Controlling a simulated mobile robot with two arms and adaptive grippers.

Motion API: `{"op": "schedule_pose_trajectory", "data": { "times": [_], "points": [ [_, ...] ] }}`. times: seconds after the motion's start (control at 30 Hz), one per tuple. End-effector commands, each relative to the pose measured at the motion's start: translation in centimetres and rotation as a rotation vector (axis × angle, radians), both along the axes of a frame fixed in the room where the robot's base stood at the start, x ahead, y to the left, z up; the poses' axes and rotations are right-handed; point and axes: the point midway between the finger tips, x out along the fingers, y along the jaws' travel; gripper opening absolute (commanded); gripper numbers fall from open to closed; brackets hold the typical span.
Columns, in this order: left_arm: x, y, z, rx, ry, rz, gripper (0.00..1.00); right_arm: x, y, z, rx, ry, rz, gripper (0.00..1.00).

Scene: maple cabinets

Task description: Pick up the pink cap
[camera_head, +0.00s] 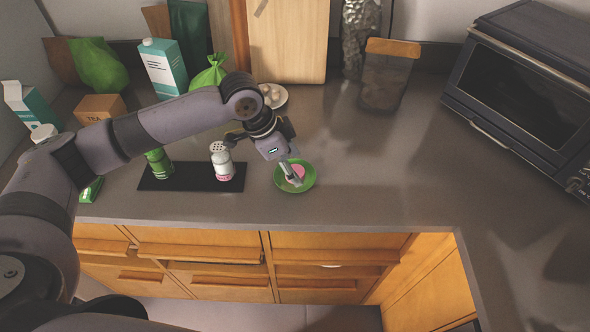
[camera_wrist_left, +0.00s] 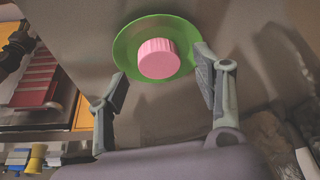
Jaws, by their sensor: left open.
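The pink cap (camera_head: 296,172) sits in a small green dish (camera_head: 308,184) on the grey counter. My left gripper (camera_head: 292,182) is over the dish and hides part of the cap in the head view. In the left wrist view the ribbed pink cap (camera_wrist_left: 158,58) lies on the green dish (camera_wrist_left: 128,47), ahead of and between the fingertips of my left gripper (camera_wrist_left: 160,80). The fingers are wide apart with nothing between them, and I see no clear contact with the cap. My right gripper is not in view.
Left of the dish, a white shaker (camera_head: 222,165) and a green bottle (camera_head: 158,162) stand on a black mat (camera_head: 195,183). A plate with eggs (camera_head: 274,95) and a jar (camera_head: 386,80) stand behind. A dark oven (camera_head: 525,90) stands right. Counter right of the dish is clear.

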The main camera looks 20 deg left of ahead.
Motion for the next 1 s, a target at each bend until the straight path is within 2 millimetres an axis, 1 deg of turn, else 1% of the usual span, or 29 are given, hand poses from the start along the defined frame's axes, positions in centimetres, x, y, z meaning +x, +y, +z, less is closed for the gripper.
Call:
{"op": "schedule_pose_trajectory", "data": {
  "times": [0.1, 0.17, 0.37, 0.4, 0.9, 0.97, 1.0],
  "points": [
    [0.3, -0.4, -1.1, 0.000, 0.000, 0.000, 0.61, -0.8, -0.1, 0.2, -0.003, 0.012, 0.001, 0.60],
    [0.3, -0.5, -1.5, 0.001, 0.000, 0.000, 0.61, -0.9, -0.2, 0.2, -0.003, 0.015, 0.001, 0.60],
    [0.2, -0.5, -1.7, 0.001, 0.002, 0.000, 0.61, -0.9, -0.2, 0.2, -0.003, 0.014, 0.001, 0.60],
    [0.2, -0.5, -1.7, 0.002, 0.003, -0.001, 0.63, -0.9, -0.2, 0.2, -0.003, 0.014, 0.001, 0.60],
    [0.0, -0.6, -2.0, 0.003, 0.012, -0.003, 0.29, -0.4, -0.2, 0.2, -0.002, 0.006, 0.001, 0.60],
    [0.0, -0.6, -2.0, 0.003, 0.012, -0.003, 0.25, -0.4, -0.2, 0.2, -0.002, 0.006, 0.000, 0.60],
    [0.0, -0.6, -2.0, 0.002, 0.011, -0.003, 0.25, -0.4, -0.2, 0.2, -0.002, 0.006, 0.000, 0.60]
  ]
}}
